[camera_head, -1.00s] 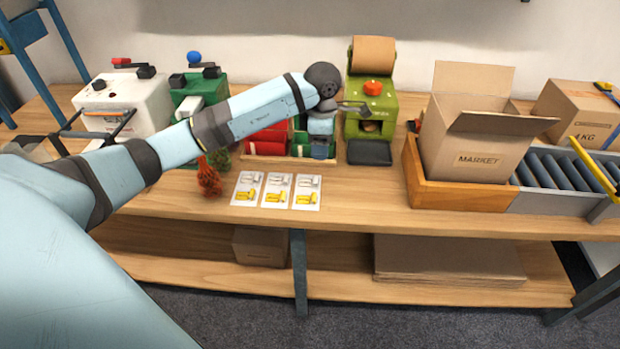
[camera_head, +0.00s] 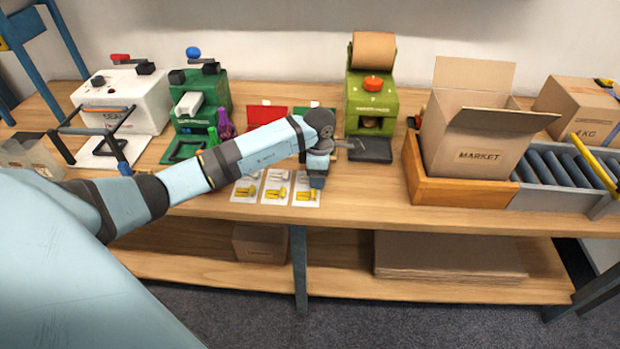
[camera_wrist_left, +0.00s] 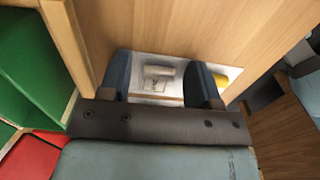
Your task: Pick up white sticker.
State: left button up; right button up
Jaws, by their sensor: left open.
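Three white cards with white stickers at the top and yellow stickers below lie side by side on the wooden bench: left (camera_head: 245,188), middle (camera_head: 276,188) and right (camera_head: 304,198). My left gripper (camera_head: 317,184) is over the right card and hides most of its upper part. In the left wrist view the left gripper (camera_wrist_left: 162,82) is open, with a white sticker (camera_wrist_left: 158,71) showing between its two dark fingers. A yellow sticker (camera_wrist_left: 221,80) shows beside the right finger. Nothing is held. I cannot tell the fingers' exact height above the card.
A red and green divided bin (camera_wrist_left: 38,60) stands close to the left gripper. Behind are a green label machine (camera_head: 372,105) with a dark pad (camera_head: 372,150), a green sealer (camera_head: 200,105) and a white sealer (camera_head: 125,95). A MARKET box (camera_head: 475,145) is at right.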

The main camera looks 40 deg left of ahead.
pick_arm(q)
jog(key=c, duration=1)
jog(key=shift+r, duration=0.1)
